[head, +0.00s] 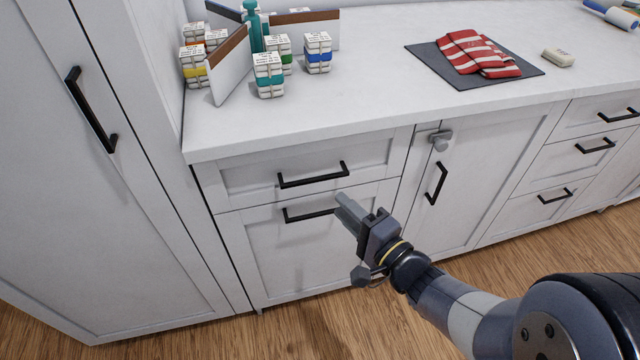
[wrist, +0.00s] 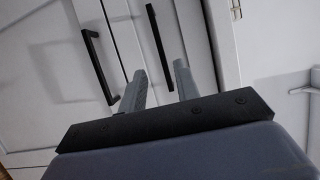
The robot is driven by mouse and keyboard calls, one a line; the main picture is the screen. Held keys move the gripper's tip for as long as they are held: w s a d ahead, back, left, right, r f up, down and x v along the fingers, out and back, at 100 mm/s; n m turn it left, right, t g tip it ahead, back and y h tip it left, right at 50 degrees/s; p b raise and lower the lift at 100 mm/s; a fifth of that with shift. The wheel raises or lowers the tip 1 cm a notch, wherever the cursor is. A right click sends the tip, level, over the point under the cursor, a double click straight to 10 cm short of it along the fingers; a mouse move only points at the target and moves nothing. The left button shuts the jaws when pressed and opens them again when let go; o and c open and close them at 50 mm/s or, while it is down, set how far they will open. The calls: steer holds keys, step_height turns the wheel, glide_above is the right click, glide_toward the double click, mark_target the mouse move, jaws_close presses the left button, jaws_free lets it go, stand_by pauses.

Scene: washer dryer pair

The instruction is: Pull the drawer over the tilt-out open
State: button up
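The drawer (head: 240,178) over the tilt-out is a white shut front with a black bar handle (head: 312,175). The tilt-out front (head: 285,255) below it is also shut, with its own black handle (head: 305,215), partly hidden behind my gripper. My gripper (head: 345,204) is in front of the tilt-out's upper part, below and right of the drawer handle, touching neither handle visibly. In the wrist view my gripper's fingers (wrist: 160,82) are apart and empty. What appears to be the drawer handle (wrist: 160,48) lies ahead between their lines; the other handle (wrist: 98,68) is to the left.
A tall white cabinet (head: 100,200) stands at the left. On the countertop (head: 370,95) are several small boxes, a teal bottle (head: 255,28) and a striped towel (head: 478,54). A grey latch (head: 439,140) sits on the cabinet door to the right. The wooden floor in front is clear.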

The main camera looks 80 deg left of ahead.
mark_target(315, 178)
steer(key=b+x, duration=0.1)
steer(key=x, duration=0.9)
steer(key=shift+w+a, duration=0.1)
steer(key=shift+a, duration=0.05)
jaws_close()
